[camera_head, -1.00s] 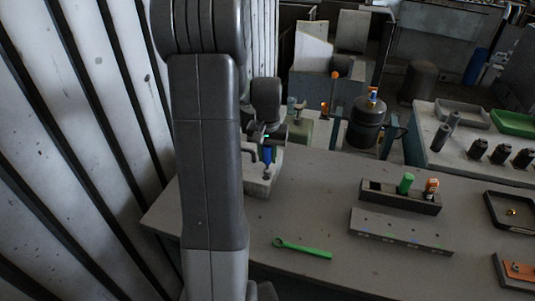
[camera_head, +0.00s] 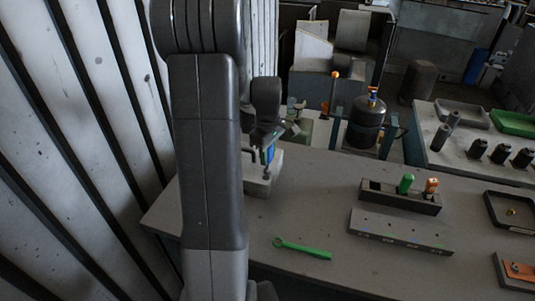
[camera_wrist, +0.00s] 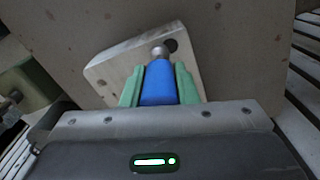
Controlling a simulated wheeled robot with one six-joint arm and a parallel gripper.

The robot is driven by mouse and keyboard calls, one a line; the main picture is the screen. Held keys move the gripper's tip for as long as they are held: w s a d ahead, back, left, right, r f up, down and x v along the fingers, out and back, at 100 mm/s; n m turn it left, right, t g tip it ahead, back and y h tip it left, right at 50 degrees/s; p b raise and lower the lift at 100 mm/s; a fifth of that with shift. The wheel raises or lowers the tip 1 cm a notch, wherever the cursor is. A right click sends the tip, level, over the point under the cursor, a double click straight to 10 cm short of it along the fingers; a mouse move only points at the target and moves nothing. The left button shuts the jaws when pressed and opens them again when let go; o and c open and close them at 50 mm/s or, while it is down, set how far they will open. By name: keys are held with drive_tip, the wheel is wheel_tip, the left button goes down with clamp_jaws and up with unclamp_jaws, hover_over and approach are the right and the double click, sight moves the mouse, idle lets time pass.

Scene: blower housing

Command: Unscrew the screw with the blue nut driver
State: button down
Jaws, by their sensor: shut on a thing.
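My gripper (camera_wrist: 160,87) is shut on the blue nut driver (camera_wrist: 159,83), with a green finger on each side of its blue handle. In the wrist view the driver's metal tip points at a pale block (camera_wrist: 120,66), close to a dark round hole in it. The screw itself cannot be made out; the tip hides that spot. In the head view the blue driver (camera_head: 270,154) is upright above the pale block (camera_head: 262,184) at the left end of the table. My arm hides part of the block.
A green wrench (camera_head: 303,248) lies on the table (camera_head: 320,205). A dark rack (camera_head: 400,197) holds a green and an orange handle, with a drilled bar (camera_head: 400,232) in front. A dark tray (camera_head: 510,211) holds a small brass-coloured piece. The ribbed wall (camera_head: 90,120) is close on the left.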

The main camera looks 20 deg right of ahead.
drive_tip(key=c, duration=1.8)
unclamp_jaws()
clamp_jaws()
drive_tip(key=shift+r, duration=0.2)
drive_tip(key=shift+r+p, duration=1.2)
drive_tip(key=shift+r, duration=2.6)
